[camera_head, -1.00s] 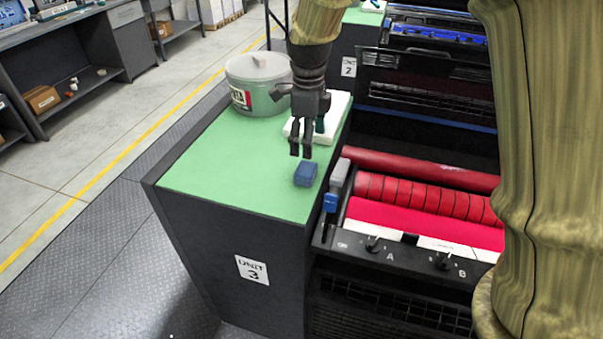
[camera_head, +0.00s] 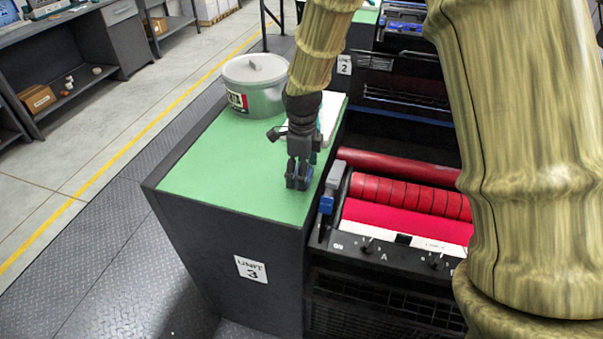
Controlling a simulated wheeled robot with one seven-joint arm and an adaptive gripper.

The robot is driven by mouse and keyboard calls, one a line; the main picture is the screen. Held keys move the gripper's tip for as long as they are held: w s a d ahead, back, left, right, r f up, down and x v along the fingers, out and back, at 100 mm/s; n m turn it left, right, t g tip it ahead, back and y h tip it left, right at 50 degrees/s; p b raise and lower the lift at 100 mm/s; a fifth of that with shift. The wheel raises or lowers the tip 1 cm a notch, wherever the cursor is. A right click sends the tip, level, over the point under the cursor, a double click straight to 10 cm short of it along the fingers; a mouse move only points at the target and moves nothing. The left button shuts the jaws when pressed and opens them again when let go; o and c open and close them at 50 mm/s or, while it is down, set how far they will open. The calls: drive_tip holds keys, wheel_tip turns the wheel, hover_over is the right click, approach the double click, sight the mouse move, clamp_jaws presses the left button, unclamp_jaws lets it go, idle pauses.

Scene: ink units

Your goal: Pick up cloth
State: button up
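The small blue folded piece, which looks like the cloth (camera_head: 304,183), lies on the green top of the unit 3 cabinet (camera_head: 215,165), near its front right corner. My gripper (camera_head: 298,183) points down over it, with its dark fingers around or just in front of the blue piece. The fingers hide most of it, and only bits of blue show between and beside them. I cannot tell whether the fingers are closed on it or still apart. No lift off the green top is visible.
A grey lidded bucket (camera_head: 254,85) stands at the back of the green top. A white pad or block (camera_head: 330,112) lies behind my gripper, partly hidden. To the right is the open ink unit with red rollers (camera_head: 400,190) and a blue-tipped lever (camera_head: 327,202). The green top's left side is clear.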

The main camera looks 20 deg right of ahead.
drive_tip(key=shift+f, duration=0.15)
drive_tip(key=c, duration=0.9)
drive_tip(key=shift+c, duration=0.2)
drive_tip(key=shift+r+b, duration=1.5)
drive_tip(key=shift+r, duration=3.55)
